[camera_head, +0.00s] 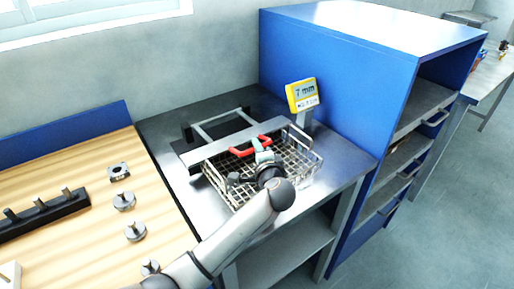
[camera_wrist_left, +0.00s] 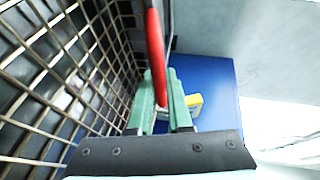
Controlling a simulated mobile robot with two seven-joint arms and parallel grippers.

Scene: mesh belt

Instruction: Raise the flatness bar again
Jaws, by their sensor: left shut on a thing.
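The flatness bar (camera_head: 216,148) is a long grey bar with a red handle (camera_head: 240,152). In the head view it lies across the far part of the wire mesh basket (camera_head: 308,165); I cannot tell whether it touches the mesh. My left gripper (camera_head: 262,153) reaches over the basket and is shut on the red handle. In the left wrist view the handle (camera_wrist_left: 155,45) runs between the green fingers of the gripper (camera_wrist_left: 163,100). My right gripper is not in view.
A yellow display (camera_head: 303,94) reading 7 mm stands behind the basket, beside a blue cabinet (camera_head: 320,60). A dark frame (camera_head: 222,122) lies behind the bar. A wooden table (camera_head: 80,185) on the left holds several metal weights and a black peg rack (camera_head: 40,214).

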